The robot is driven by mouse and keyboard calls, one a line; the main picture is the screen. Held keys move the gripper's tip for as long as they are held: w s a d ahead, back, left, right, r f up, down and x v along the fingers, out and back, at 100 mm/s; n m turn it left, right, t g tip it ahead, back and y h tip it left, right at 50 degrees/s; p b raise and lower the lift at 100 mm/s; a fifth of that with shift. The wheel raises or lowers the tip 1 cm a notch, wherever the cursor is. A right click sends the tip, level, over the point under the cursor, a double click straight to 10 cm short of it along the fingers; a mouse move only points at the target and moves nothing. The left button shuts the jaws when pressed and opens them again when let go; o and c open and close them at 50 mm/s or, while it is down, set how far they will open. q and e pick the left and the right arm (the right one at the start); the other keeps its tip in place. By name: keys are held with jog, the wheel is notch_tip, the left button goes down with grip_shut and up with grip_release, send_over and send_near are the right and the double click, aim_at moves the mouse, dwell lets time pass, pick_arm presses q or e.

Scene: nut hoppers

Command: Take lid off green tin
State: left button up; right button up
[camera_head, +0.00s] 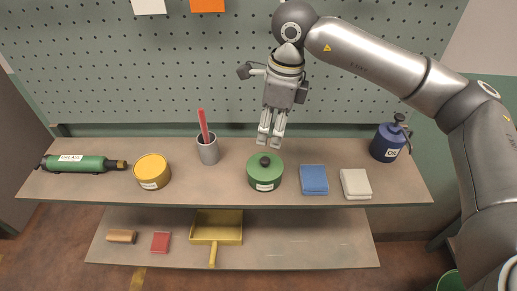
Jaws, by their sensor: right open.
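The green tin (264,180) stands on the upper shelf, near its middle, with a label on its front. Its green lid (265,163) is on it and has a dark round knob on top. My right gripper (269,146) points down just above and behind the knob in the picture, with its two fingers a little apart and nothing between them. I cannot tell how far above the lid the fingertips are. My left gripper is not in view.
A grey cup (208,152) with a red stick and a yellow tin (152,172) stand left of the green tin. A blue block (314,180), a pale block (355,184) and a blue oil can (387,144) are to its right. A pegboard (180,60) rises behind the shelf.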

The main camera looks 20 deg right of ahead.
aim_at(265, 159)
jog(key=shift+w+f+p, duration=0.1)
jog(key=shift+f+p, duration=0.25)
jog(key=shift+f, duration=0.6)
jog(key=f, duration=0.2)
jog(key=shift+s+a+f+p, duration=0.2)
jog(key=shift+s+f+p, duration=0.15)
jog(key=shift+f, duration=0.05)
jog(key=shift+w+f, duration=0.1)
jog(key=shift+f, duration=0.15)
jog(key=f+p, duration=0.1)
jog(key=f, duration=0.2)
jog(key=f+p, duration=0.1)
jog(key=shift+w+a+f+p, duration=0.25)
jog(key=shift+a+f+p, duration=0.1)
jog(key=shift+f, duration=0.2)
jog(key=shift+c, duration=1.5)
jog(key=c, duration=0.5)
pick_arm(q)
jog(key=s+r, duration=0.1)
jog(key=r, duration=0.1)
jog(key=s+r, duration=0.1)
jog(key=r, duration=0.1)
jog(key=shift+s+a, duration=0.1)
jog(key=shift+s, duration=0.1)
pick_arm(e)
grip_shut()
